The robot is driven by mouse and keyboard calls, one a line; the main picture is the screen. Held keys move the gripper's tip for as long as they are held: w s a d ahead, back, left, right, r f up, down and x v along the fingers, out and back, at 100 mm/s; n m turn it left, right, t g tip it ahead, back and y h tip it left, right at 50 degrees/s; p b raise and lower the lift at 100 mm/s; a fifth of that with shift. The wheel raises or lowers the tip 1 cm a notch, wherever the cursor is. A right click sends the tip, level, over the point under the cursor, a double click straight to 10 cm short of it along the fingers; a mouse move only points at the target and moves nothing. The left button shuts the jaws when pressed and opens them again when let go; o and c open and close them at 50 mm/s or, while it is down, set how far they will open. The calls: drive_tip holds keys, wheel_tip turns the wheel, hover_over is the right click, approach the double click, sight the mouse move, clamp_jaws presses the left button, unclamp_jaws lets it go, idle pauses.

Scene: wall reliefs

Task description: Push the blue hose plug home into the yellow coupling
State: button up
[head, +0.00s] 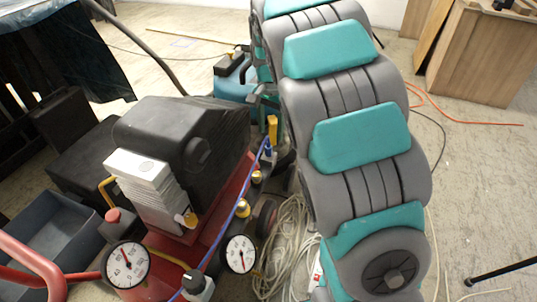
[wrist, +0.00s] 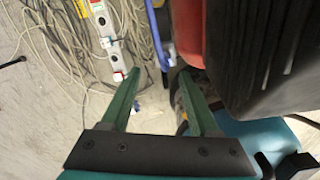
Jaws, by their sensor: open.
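In the head view, an upright yellow piece (head: 272,129), which looks like the coupling, stands behind the red compressor. A blue part (head: 267,152), which may be the plug, is just below it; I cannot tell whether they touch. A blue hose (head: 228,220) runs down from there along the compressor's side. In the wrist view, a blue strip (wrist: 158,32) lies beyond the fingertips. The right finger partly hides a dark and yellowish part.
The red compressor with its black motor cover (head: 175,135) and gauges (head: 240,254) fills the left middle. Coiled pale cable (head: 288,245) lies on the floor beside it. A white power strip (wrist: 105,22) shows in the wrist view. A wooden cabinet (head: 480,55) stands at back right.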

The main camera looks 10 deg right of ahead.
sight(269, 146)
drive_tip(key=shift+w+f, duration=0.25)
drive_tip(key=shift+w, duration=0.1)
drive_tip(key=shift+w+a+f, duration=0.1)
drive_tip(key=shift+f, duration=0.2)
drive_tip(key=shift+a+f+b, duration=0.1)
drive_tip(key=shift+f+b, duration=0.3)
drive_tip(key=shift+f, duration=3.2)
drive_tip(key=shift+c, duration=0.3)
clamp_jaws()
